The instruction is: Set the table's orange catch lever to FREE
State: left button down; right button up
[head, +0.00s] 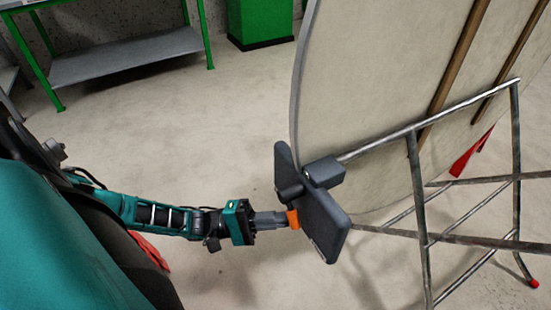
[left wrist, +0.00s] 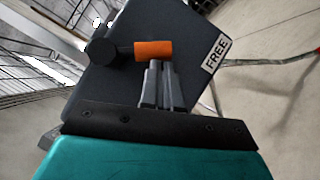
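The table (head: 365,90) stands with its round top tipped up on edge and its metal legs to the right. A dark grey catch plate (head: 328,228) sits by its frame. The catch lever has a black hub and an orange grip (head: 293,219). In the left wrist view the orange grip (left wrist: 154,50) points right from the hub (left wrist: 102,51), toward the white FREE label (left wrist: 215,53). My left gripper (head: 284,218) has its fingers close together, tips right at the orange grip's lower edge (left wrist: 161,64). The grip is not between them; whether they touch is unclear. My right gripper is out of view.
A green-framed bench (head: 125,55) stands at the back left, and a green cabinet (head: 260,20) at the back. Metal table legs (head: 420,220) with red feet spread to the right. The floor between bench and table is clear.

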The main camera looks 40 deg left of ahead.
pick_arm(q)
jog(key=shift+s+d, duration=0.15)
jog(key=shift+d, duration=0.05)
jog(key=b+v, duration=0.1)
jog(key=v, duration=1.2)
jog(key=shift+a, duration=0.2)
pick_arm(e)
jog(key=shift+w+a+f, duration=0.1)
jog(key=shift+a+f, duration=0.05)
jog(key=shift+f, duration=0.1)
pick_arm(q)
jog(key=shift+w+r, duration=0.1)
jog(key=shift+w, duration=0.1)
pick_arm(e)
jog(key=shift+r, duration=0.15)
